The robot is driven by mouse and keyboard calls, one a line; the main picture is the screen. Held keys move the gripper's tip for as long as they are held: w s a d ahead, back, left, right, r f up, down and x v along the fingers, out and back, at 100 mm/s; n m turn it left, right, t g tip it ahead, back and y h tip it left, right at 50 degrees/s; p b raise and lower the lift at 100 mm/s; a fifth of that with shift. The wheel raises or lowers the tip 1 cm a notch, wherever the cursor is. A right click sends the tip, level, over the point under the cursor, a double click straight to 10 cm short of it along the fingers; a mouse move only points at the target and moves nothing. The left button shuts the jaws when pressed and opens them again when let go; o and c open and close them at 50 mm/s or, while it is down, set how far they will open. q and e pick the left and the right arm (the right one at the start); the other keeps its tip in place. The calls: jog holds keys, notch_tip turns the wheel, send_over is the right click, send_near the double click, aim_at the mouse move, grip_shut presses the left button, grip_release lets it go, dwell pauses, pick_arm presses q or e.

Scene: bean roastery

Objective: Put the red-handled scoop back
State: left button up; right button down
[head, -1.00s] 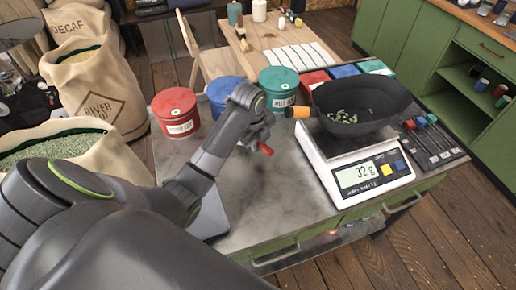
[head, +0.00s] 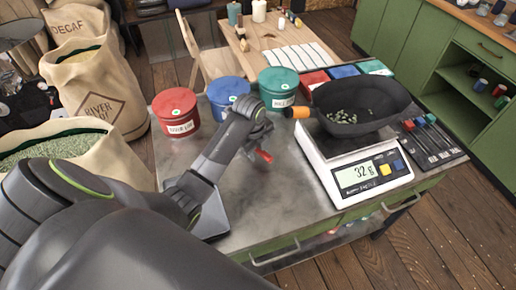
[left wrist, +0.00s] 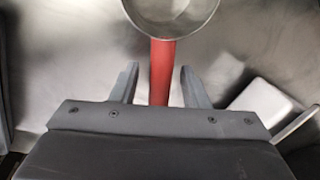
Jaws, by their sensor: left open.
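The scoop's red handle (head: 263,156) shows at my left gripper (head: 262,141), over the steel bench in the head view; its cup is hidden there by my arm. In the left wrist view, the scoop's round metal cup (left wrist: 172,14) is at the top edge, partly cut off. Its red handle (left wrist: 162,68) runs down between the two fingers of my left gripper (left wrist: 159,82). The fingers are open, one on each side of the handle, with visible gaps. My right gripper is not in view.
Red (head: 176,113), blue (head: 228,97) and green (head: 279,88) tins stand behind my gripper. A scale (head: 366,177) reading 32 g carries a black pan (head: 362,103) of beans to the right. The front bench middle (head: 270,205) is clear.

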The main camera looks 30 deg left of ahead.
pick_arm(q)
jog(key=r, duration=0.6)
jog(key=shift+s+a, duration=0.15)
jog(key=shift+s, duration=0.25)
notch_tip(320, 180, up, 6)
jog(key=s+p, duration=0.1)
jog(key=p, duration=0.4)
jog(key=shift+s+a, duration=0.1)
